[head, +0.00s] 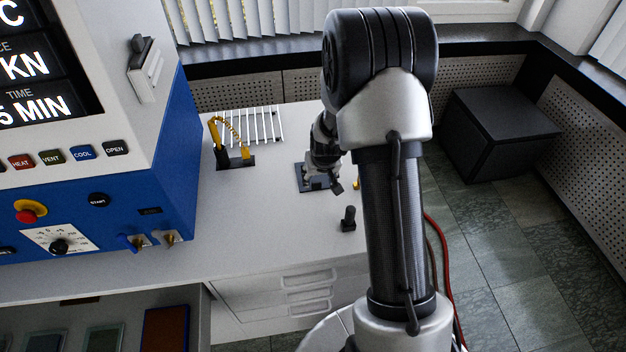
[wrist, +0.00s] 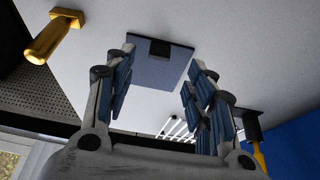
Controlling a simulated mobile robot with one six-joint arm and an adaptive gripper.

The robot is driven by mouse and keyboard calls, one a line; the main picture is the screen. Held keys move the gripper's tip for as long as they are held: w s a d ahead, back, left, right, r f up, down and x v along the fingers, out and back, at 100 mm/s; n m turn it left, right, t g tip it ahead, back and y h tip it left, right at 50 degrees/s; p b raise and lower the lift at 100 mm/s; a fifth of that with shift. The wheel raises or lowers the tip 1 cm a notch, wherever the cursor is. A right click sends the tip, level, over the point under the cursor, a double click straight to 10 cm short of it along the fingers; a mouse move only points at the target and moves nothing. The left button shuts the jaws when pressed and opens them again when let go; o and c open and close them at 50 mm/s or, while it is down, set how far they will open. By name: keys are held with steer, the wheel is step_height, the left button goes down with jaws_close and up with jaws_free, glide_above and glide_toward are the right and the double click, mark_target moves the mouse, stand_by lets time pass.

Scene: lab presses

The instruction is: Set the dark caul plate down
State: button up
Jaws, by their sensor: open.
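The dark caul plate (head: 301,180) lies flat on the white bench (head: 262,217), partly hidden by my gripper in the head view. In the wrist view the plate (wrist: 157,72) is a blue-grey square with a black block or tab at its upper edge. My gripper (head: 328,186) is above the plate, pointing down. In the wrist view my gripper (wrist: 163,72) is open, with a finger on each side of the plate. A gap shows between each finger and the plate, and nothing is held.
A yellow-armed fixture (head: 236,160) and a white slatted rack (head: 262,124) stand behind left. A black knobbed piece (head: 348,219) stands in front. A brass handle (wrist: 50,40) is near the plate. The blue press (head: 160,195) is at left. Bench between press and plate is clear.

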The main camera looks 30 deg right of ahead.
mark_target(317, 183)
steer(key=b+x, duration=0.2)
steer(key=x, duration=0.5)
steer(key=shift+w+d+f+b, duration=0.15)
steer(key=shift+w+f+b, duration=0.15)
steer(key=shift+b, duration=0.05)
steer(key=shift+r, duration=0.15)
jaws_close()
